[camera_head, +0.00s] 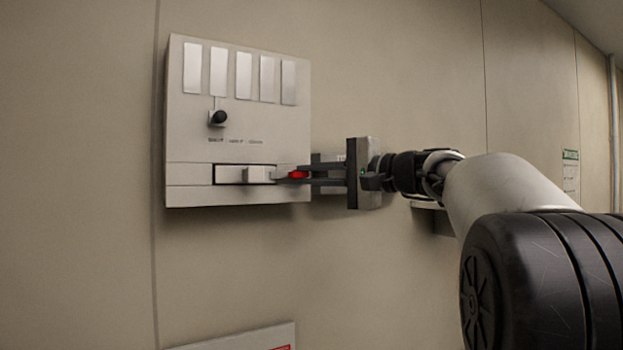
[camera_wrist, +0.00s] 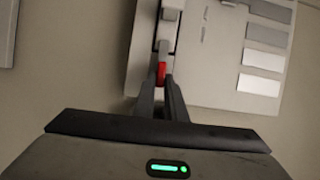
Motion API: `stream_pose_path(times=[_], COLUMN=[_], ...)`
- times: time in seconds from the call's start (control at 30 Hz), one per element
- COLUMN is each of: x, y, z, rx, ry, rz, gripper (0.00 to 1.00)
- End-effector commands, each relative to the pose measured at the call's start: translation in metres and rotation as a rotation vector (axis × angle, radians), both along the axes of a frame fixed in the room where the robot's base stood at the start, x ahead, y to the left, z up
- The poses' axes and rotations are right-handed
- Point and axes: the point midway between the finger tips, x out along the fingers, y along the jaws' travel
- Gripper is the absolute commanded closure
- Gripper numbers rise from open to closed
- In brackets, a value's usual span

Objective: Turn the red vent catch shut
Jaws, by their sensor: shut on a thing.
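The red vent catch (camera_head: 299,174) sits at the lower right of a pale wall panel (camera_head: 240,147), at the right end of a dark slot with a pale block (camera_head: 258,174) in it. My gripper (camera_head: 297,176) reaches in from the right, with its dark fingers closed on the catch. In the wrist view the red catch (camera_wrist: 161,72) shows between the two fingertips (camera_wrist: 161,84), in line with the pale block above it. The fingers hide part of the catch, and I cannot tell its exact angle.
The panel also carries a black knob (camera_head: 218,117) and several pale strips (camera_head: 243,76) above the slot. A sign (camera_head: 250,338) shows at the bottom edge. The wall around the panel is mostly bare.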

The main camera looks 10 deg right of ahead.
Motion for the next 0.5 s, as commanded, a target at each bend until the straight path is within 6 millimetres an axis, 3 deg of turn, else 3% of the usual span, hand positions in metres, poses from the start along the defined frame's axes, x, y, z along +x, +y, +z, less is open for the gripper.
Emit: stream_pose_path(times=[0.5], x=[0.0000], y=[0.0000], z=[0.0010], rx=[0.040], ry=[0.010], rz=[-0.002], gripper=[1.00])
